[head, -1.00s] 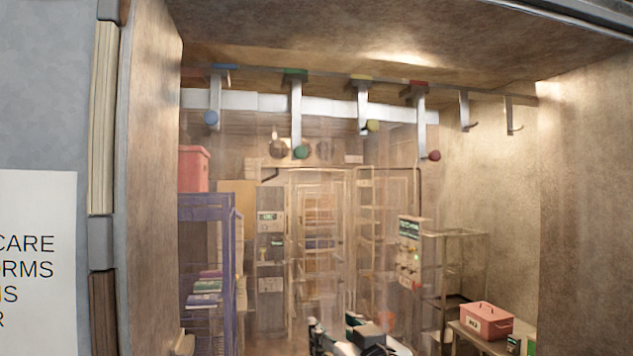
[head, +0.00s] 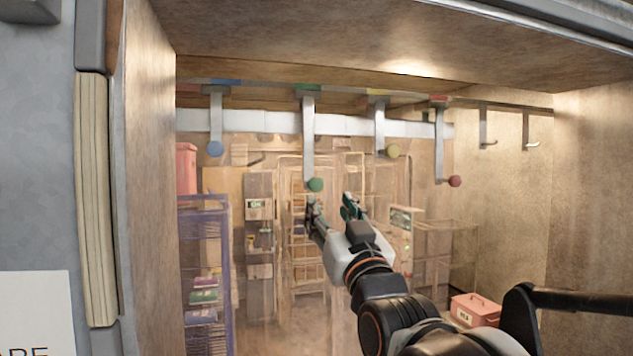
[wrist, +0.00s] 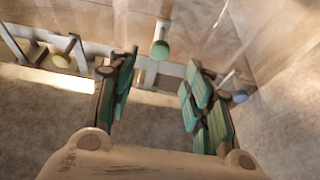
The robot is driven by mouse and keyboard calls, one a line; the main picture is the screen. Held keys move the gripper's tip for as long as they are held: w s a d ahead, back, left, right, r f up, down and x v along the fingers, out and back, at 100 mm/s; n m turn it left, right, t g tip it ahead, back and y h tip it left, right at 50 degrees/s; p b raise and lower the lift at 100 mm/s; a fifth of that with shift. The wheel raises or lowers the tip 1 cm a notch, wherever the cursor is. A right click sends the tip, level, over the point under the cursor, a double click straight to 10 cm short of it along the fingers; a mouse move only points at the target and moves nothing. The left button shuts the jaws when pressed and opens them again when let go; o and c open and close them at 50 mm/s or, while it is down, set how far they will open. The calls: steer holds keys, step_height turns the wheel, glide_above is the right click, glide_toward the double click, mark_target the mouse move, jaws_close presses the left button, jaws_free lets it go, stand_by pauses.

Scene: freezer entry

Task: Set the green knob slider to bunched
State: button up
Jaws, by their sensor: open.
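The green knob (head: 316,185) is a ball at the lower end of a grey hanging bar (head: 308,140), which hangs from a green-marked slider on the overhead rail (head: 265,86). It also shows in the wrist view (wrist: 159,51), between and beyond the fingertips. My gripper (head: 331,205) is open and empty, with green-padded fingers pointing up, just below and slightly right of the green knob in the head view. In the wrist view my gripper (wrist: 160,72) has its fingers spread to either side of the knob's line. I see no clear contact.
Blue (head: 215,149), yellow (head: 393,150) and red (head: 455,181) knobs hang from the same rail. Two empty hooks (head: 486,138) are at right. A wooden side wall (head: 150,180) stands at left. Translucent curtain strips hang behind. A purple rack (head: 203,250) stands beyond.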

mark_target(317, 188)
steer(key=p+x, duration=0.2)
steer(key=x, duration=0.8)
steer(key=shift+w, duration=0.15)
jaws_close()
